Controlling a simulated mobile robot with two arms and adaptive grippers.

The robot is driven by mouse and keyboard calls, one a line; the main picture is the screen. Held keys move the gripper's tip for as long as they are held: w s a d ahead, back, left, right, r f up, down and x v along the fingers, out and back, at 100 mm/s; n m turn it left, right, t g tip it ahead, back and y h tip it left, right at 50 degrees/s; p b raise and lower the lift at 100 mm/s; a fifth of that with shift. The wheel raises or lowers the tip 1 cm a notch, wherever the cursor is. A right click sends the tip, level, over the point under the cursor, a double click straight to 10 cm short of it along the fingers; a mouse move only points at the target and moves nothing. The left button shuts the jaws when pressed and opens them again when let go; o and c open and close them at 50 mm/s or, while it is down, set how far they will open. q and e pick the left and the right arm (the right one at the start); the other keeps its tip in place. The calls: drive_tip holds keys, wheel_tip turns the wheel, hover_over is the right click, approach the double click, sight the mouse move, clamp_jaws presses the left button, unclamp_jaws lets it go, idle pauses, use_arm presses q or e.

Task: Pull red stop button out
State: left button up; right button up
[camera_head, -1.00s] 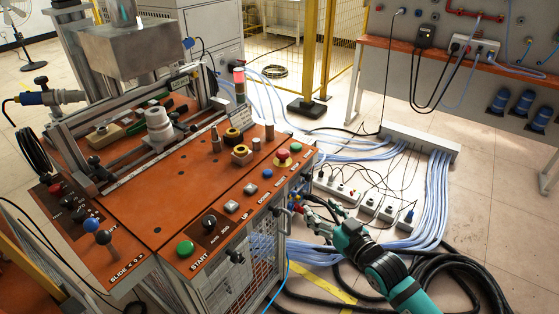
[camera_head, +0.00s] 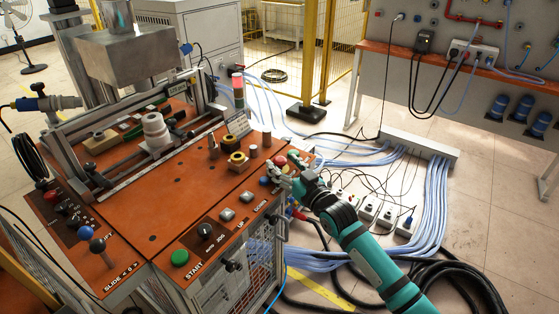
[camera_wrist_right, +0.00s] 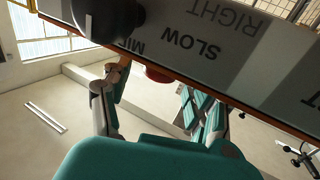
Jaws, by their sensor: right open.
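The red stop button (camera_head: 279,161) is at the far right corner of the orange control panel (camera_head: 120,225) in the head view, partly covered by my right gripper. My right gripper (camera_head: 283,170) is at that corner, its fingers close around or beside the button; I cannot tell whether they touch it. In the right wrist view the right gripper (camera_wrist_right: 155,88) is open, its two fingers well apart. A red disc (camera_wrist_right: 157,75), likely the button, shows between them, partly hidden behind a labelled panel edge. My left gripper is not in view.
A green start button (camera_head: 180,258), a black knob (camera_head: 205,230) and grey push buttons line the panel's front edge. Yellow and metal parts (camera_head: 238,158) stand just left of my right gripper. Cables and power strips cover the floor to the right.

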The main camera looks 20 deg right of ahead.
drive_tip(key=shift+x, duration=1.35)
clamp_jaws()
